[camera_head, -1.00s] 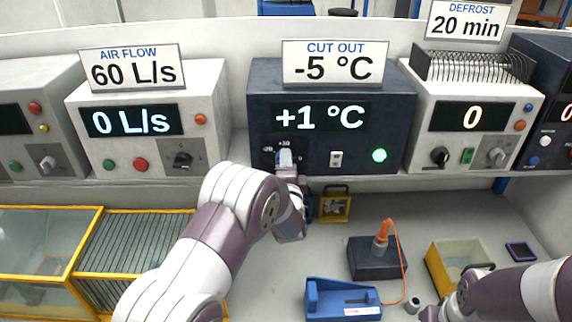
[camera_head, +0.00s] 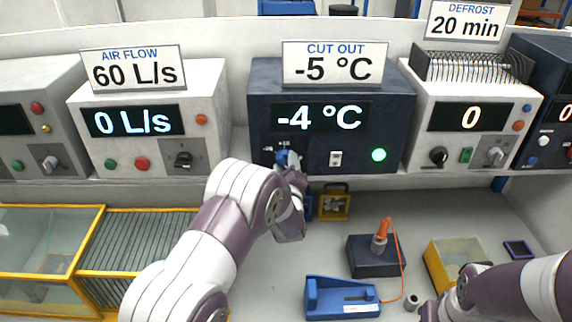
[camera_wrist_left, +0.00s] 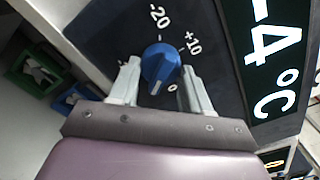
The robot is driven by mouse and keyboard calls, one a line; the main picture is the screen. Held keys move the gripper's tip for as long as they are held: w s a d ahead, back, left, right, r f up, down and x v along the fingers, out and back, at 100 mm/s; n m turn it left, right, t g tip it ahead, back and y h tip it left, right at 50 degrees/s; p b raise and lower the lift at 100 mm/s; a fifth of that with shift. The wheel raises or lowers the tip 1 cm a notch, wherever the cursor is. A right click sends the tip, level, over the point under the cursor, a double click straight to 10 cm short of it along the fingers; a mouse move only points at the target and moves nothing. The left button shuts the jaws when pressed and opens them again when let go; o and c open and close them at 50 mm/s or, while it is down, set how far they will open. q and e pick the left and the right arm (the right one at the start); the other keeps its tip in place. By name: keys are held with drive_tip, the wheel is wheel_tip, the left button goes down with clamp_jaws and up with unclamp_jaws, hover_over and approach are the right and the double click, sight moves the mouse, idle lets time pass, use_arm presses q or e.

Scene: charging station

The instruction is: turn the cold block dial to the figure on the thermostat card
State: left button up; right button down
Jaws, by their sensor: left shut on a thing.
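The blue cold block dial (camera_head: 281,158) is on the front of the dark blue unit (camera_head: 262,118), below its display (camera_head: 320,117), which reads -4 °C. The thermostat card (camera_head: 335,63) on top reads CUT OUT -5 °C. My left gripper (camera_head: 292,160) is at the dial and partly covers it and its scale. In the left wrist view, the dial (camera_wrist_left: 160,62) sits between the two fingers of my left gripper (camera_wrist_left: 161,72), which is shut on it. A white pointer mark shows on the dial. My right gripper (camera_head: 430,311) is low at right, its fingers not clear.
An air flow unit (camera_head: 80,155) reading 0 L/s stands at left, a defrost unit (camera_head: 420,150) reading 0 at right. Below are a blue holder (camera_head: 340,300), a dark box with an orange plug (camera_head: 375,262), a yellow bin (camera_head: 440,275) and a yellow-framed fan (camera_head: 334,204).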

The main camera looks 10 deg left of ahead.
use_arm(q)
drive_tip(key=shift+m, duration=0.3)
idle(0.4)
drive_tip(key=o, duration=1.1)
drive_tip(key=shift+c, duration=0.2)
drive_tip(key=shift+s+d+f, duration=0.1)
drive_tip(key=shift+s, duration=0.15)
drive_tip(key=b+v, duration=0.4)
drive_tip(key=v, duration=0.8)
